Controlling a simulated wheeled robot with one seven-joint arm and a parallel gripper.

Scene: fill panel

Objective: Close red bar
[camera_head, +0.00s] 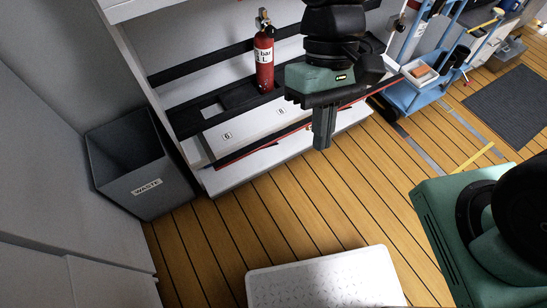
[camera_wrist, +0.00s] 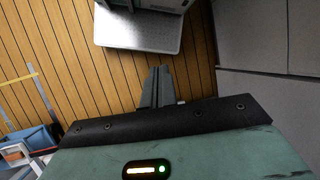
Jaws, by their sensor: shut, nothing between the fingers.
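A thin red bar (camera_head: 246,153) runs slantwise along the front of the white rack in the head view, above its bottom ledge. My gripper hides its middle stretch, and I cannot tell how its ends are fixed. My gripper (camera_head: 322,143) points down in front of the rack, over the right part of the bar. Its fingers are together and empty. I cannot tell whether they touch the bar. In the wrist view the shut fingers (camera_wrist: 157,85) stand over the wood floor, and no red bar shows there.
A red cylinder (camera_head: 264,58) stands in the rack (camera_head: 217,183). A grey waste bin (camera_head: 142,174) is left of it. A blue cart (camera_head: 421,92) stands at right. A white textured plate (camera_head: 325,280) is at the bottom. Wood floor (camera_head: 290,205) in front of the rack is clear.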

